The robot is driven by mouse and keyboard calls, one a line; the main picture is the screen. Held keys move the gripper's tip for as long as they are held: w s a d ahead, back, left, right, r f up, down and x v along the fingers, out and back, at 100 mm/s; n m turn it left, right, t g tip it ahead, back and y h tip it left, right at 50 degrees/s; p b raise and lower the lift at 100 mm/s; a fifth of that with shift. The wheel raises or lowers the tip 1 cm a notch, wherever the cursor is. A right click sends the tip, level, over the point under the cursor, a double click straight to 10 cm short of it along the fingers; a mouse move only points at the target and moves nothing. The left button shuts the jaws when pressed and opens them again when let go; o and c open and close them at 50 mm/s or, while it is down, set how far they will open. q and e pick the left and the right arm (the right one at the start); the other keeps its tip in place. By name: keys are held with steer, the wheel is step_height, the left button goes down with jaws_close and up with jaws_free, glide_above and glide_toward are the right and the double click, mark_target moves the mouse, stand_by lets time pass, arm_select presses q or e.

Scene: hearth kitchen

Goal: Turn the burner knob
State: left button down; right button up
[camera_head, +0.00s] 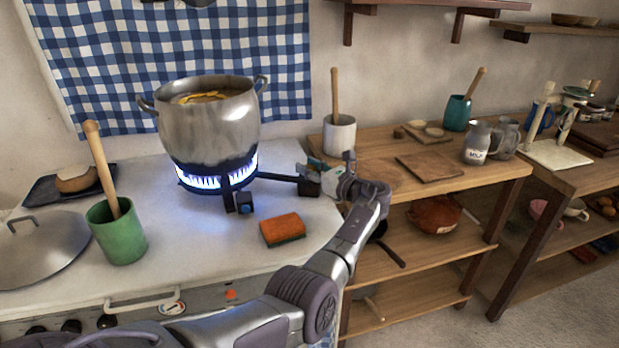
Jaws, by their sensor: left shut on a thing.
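A gas burner (232,186) stands on the white counter, with a ring of blue flame lit under a large steel pot (208,125). A pipe (276,178) runs right from the burner to a dark valve block (309,187). My left gripper (316,170) is at this block, at the counter's right end, and is shut on the burner knob there. The gripper hides most of that knob. A second small dark block with a blue face (244,207) sits at the front of the burner. My right gripper is not in view.
An orange sponge (283,228) lies in front of the burner. A green cup with a wooden pestle (117,231) and a steel lid (40,247) are at left. A white crock (339,137) stands on the wooden shelf table (405,146) beyond the gripper.

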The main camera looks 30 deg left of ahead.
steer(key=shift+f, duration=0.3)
arm_select(q)
steer(key=c, duration=0.7)
jaws_free()
steer(key=shift+c, duration=0.2)
steer(key=s+d, duration=0.2)
steer(key=d, duration=0.9)
steer(key=shift+d, duration=0.35)
